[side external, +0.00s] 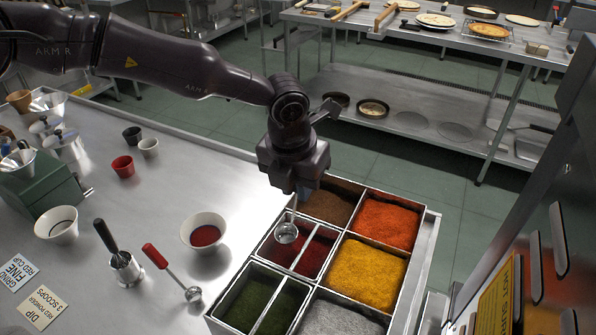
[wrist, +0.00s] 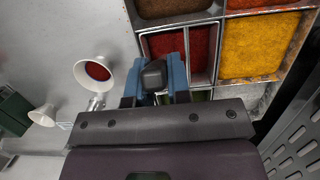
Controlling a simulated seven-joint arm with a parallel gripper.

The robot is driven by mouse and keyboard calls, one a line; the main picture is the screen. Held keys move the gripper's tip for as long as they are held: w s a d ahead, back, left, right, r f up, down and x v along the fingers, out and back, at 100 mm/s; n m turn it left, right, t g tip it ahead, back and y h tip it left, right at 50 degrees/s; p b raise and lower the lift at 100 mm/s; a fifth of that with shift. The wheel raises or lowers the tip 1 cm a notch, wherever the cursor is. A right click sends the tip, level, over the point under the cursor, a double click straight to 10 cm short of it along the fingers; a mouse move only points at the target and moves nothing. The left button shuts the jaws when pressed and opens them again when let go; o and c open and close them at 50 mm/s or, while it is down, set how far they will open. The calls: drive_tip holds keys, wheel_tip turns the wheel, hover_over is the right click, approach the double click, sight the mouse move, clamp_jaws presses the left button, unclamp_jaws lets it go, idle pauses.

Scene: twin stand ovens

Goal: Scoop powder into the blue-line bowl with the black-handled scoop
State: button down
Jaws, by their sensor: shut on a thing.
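My gripper (side external: 298,196) points down above the powder box, its blue fingers shut on a black handle (wrist: 154,74). A small steel scoop cup (side external: 286,232) hangs below it, over the divided dark red powder compartment (side external: 313,255); whether it holds powder is not clear. A white bowl (side external: 187,229) with red powder inside stands on the counter left of the box; it also shows in the wrist view (wrist: 79,75). A second white bowl (side external: 57,238), with a dark line inside, stands farther left.
A red-handled scoop (side external: 155,256) lies before the red-powder bowl, beside a steel cup (side external: 127,272) with a black-handled tool. Neighbouring compartments hold orange (side external: 387,221), yellow (side external: 369,273), green (side external: 250,305) and grey powder. Small cups (side external: 122,166) stand behind. An oven is at right.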

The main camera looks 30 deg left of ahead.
sight(296, 201)
drive_tip(key=shift+t, duration=0.6)
drive_tip(key=shift+s+f, duration=0.25)
drive_tip(key=shift+f, duration=0.8)
drive_tip(key=shift+s+f, duration=0.25)
drive_tip(key=shift+f, duration=0.75)
drive_tip(key=shift+s+f, duration=0.4)
drive_tip(key=shift+f, duration=0.35)
drive_tip(key=shift+s+f+g, duration=0.25)
drive_tip(key=shift+s+g, duration=0.05)
drive_tip(key=shift+s, duration=0.2)
drive_tip(key=shift+w, duration=0.9)
drive_tip(key=shift+s+r, duration=0.15)
drive_tip(key=shift+s, duration=0.55)
drive_tip(key=shift+w+r, duration=0.3)
drive_tip(key=shift+w, duration=0.1)
drive_tip(key=shift+w+r+g, duration=0.5)
drive_tip(key=shift+r+g, duration=0.1)
drive_tip(key=shift+r, duration=0.1)
drive_tip(key=shift+g, duration=0.8)
drive_tip(key=shift+w+r, duration=0.25)
drive_tip(key=shift+r, duration=0.95)
drive_tip(key=shift+w+r, duration=0.2)
drive_tip(key=shift+r, duration=0.95)
drive_tip(key=shift+w+r, duration=0.25)
drive_tip(key=shift+r, duration=0.95)
